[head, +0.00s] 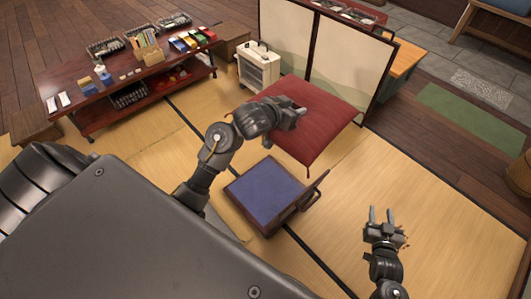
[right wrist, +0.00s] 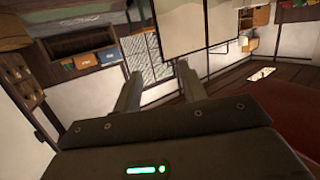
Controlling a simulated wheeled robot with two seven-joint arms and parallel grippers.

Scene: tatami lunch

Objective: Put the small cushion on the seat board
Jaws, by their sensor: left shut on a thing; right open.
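A red cushion (head: 318,125) with corner tassels hangs over the tatami in the head view, tilted. My left gripper (head: 297,113) is shut on its left part; the fingertips are partly hidden. The seat board (head: 262,190), with a blue top, dark wooden rim and a low back at its right, lies on the tatami below and left of the cushion. Nothing lies on it. My right gripper (head: 380,216) is open and empty, over the tatami right of the seat board. Its fingers also show in the right wrist view (right wrist: 157,88), with a red surface at the right edge.
A low dark red shelf table (head: 125,75) with goods stands at the back left. A white heater (head: 259,66) and a folding screen (head: 335,50) stand behind the cushion. A wooden stool (head: 33,127) is at the far left. Tatami at the right (head: 440,195) is clear.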

